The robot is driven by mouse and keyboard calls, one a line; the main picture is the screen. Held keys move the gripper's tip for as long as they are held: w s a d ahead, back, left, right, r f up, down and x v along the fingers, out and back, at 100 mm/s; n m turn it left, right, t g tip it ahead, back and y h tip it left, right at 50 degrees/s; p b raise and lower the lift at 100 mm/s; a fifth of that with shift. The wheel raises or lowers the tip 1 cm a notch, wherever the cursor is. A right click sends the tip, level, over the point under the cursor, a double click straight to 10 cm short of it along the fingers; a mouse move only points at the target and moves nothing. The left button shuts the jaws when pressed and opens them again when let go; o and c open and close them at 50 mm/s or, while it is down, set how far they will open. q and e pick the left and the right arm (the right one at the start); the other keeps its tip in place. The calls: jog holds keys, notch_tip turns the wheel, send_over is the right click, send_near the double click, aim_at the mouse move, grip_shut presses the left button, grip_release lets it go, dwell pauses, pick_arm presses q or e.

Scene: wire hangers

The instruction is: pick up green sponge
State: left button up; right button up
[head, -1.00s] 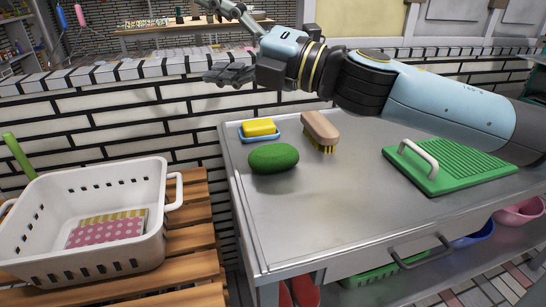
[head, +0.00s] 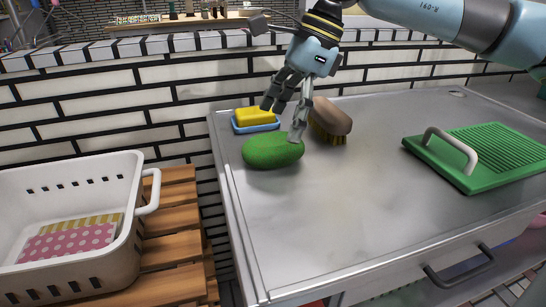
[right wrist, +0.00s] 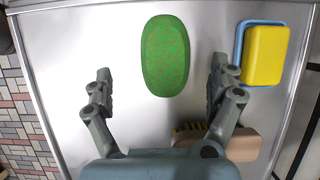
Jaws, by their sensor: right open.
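The green sponge (head: 273,151) is an oval lying on the metal table (head: 340,210) near its left end. It also shows in the right wrist view (right wrist: 166,56), lying ahead of the jaws and between their lines. My right gripper (head: 283,115) is open and empty, pointing down just above and behind the sponge. In the right wrist view its two fingers (right wrist: 160,85) are spread wide, with the sponge apart from both. My left gripper is not in view.
A yellow sponge (head: 256,115) in a blue dish (head: 236,126) and a wooden brush (head: 331,117) lie close to the green sponge. A green washboard (head: 490,150) lies at the right. A white basket (head: 137,215) stands left. The table's front middle is clear.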

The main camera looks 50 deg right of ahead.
aim_at(278, 138)
jog(key=shift+a+f, duration=0.1)
jog(key=shift+f, duration=0.2)
jog(key=x, duration=0.2)
jog(key=d+b+x, duration=0.1)
jog(key=x, duration=0.1)
jog(key=shift+w+f+b, duration=0.15)
jog(key=shift+f+b, duration=0.15)
jog(key=shift+f, duration=0.1)
jog(key=shift+w+a+f, duration=0.1)
jog(key=shift+a+f, duration=0.05)
jog(key=shift+f, duration=0.1)
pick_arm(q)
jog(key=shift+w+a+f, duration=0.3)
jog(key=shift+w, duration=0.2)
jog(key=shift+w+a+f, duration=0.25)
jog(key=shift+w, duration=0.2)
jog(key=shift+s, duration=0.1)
pick_arm(e)
jog(key=shift+c, duration=0.2)
jog(key=c, duration=1)
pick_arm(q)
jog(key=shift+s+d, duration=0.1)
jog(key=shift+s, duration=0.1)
